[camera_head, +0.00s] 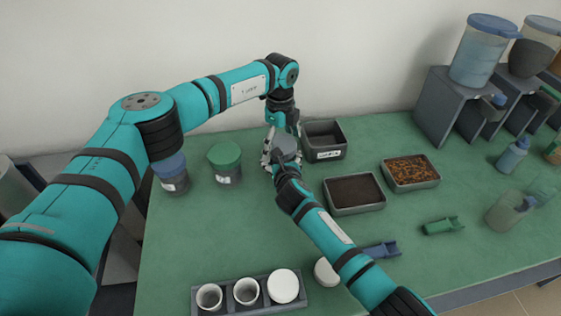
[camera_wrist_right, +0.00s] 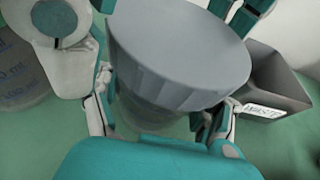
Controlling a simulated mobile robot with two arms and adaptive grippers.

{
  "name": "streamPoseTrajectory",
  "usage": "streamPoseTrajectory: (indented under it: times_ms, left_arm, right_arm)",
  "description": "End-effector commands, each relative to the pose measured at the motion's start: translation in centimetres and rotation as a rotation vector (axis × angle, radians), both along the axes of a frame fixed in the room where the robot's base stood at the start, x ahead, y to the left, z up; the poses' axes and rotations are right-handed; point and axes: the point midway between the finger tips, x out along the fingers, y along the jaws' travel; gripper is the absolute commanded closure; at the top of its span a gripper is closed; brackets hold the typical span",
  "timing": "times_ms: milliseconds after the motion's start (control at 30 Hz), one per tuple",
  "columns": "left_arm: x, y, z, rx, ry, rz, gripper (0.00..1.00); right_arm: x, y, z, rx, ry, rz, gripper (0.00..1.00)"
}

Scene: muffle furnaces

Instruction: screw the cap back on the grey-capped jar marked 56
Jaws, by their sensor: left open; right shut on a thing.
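The grey cap (camera_head: 286,146) sits over the mouth of a clear jar between my two grippers. It looms large in the right wrist view (camera_wrist_right: 180,55), with the jar's clear body (camera_wrist_right: 150,116) just under it. The number on the jar cannot be seen, and how tightly the cap sits cannot be told. My right gripper (camera_wrist_right: 163,112) is shut on the jar's body below the cap. My left gripper (camera_head: 281,140) comes down from above and is open around the cap, with its fingers at the cap's far side.
A blue-capped jar (camera_head: 170,170) and a green-capped jar (camera_head: 225,162) stand left of my grippers. A dark waste bin (camera_head: 325,137) is close behind on the right. Two filled trays (camera_head: 357,205) (camera_head: 412,187) lie right. A cup rack (camera_head: 231,306) is in front.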

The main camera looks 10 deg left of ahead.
Motion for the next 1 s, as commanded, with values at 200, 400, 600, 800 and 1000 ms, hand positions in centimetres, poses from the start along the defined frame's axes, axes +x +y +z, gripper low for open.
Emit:
streamPoseTrajectory:
  times_ms: [200,400,600,800,1000]
  left_arm:
    - [-0.01,-0.02,0.01,0.0,0.0,0.0,0.13]
    - [-0.01,-0.02,0.03,0.0,0.0,0.0,0.39]
    - [-0.01,-0.03,0.04,0.0,0.0,-0.011,0.54]
    - [-0.02,-0.04,0.02,0.0,0.0,-0.283,0.54]
    - [-0.02,-0.05,-0.01,0.0,-0.002,-0.761,0.54]
  right_arm:
    - [0.0,-0.1,-0.13,-0.002,0.001,-0.001,1.0]
    - [0.0,-0.1,-0.14,-0.002,0.001,-0.001,1.0]
    - [0.0,-0.1,-0.14,-0.002,0.001,-0.001,1.0]
    - [0.0,-0.1,-0.14,-0.002,0.001,-0.001,1.0]
    - [0.0,-0.1,-0.14,-0.003,0.002,-0.001,1.0]
